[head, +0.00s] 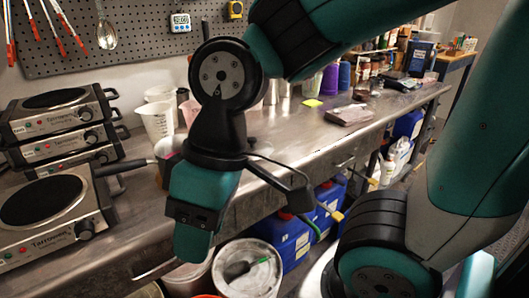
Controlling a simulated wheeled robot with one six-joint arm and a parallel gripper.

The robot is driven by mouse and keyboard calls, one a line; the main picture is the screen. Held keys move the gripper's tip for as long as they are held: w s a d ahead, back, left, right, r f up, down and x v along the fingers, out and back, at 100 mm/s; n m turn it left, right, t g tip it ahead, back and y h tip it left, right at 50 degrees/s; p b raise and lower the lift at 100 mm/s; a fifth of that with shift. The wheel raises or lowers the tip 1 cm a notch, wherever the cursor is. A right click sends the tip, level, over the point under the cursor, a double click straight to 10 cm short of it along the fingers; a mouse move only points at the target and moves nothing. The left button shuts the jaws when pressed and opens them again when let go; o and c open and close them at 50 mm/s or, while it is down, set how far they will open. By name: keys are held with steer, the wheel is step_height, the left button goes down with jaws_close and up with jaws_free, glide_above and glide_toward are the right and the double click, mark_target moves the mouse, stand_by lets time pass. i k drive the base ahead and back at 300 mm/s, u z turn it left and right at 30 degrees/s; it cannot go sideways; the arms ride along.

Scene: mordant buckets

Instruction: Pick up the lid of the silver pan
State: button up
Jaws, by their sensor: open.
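A black pan handle (124,166) sticks out to the left over the steel bench, beside the hot plates. The pan it belongs to is mostly hidden behind my arm. I cannot make out the silver pan's lid clearly. A pale rounded shape (262,148) shows just right of my wrist, and I cannot tell whether it is part of the lid. My gripper (311,214) seems to extend right of the wrist, with two yellow-tipped black fingers spread apart over the bench's front edge. It is open, and nothing shows between the fingers.
Several hot plates (62,143) fill the bench's left side. A white measuring jug (158,121) stands behind my arm. A brownish block (349,114) lies on the steel bench (316,134). Blue jerrycans (290,240) and a white bucket (247,278) stand below the front edge.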

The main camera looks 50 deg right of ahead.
mark_target(262, 147)
steer(key=k, duration=0.4)
steer(key=z, duration=0.8)
steer(key=i, duration=0.5)
steer(key=u, duration=0.05)
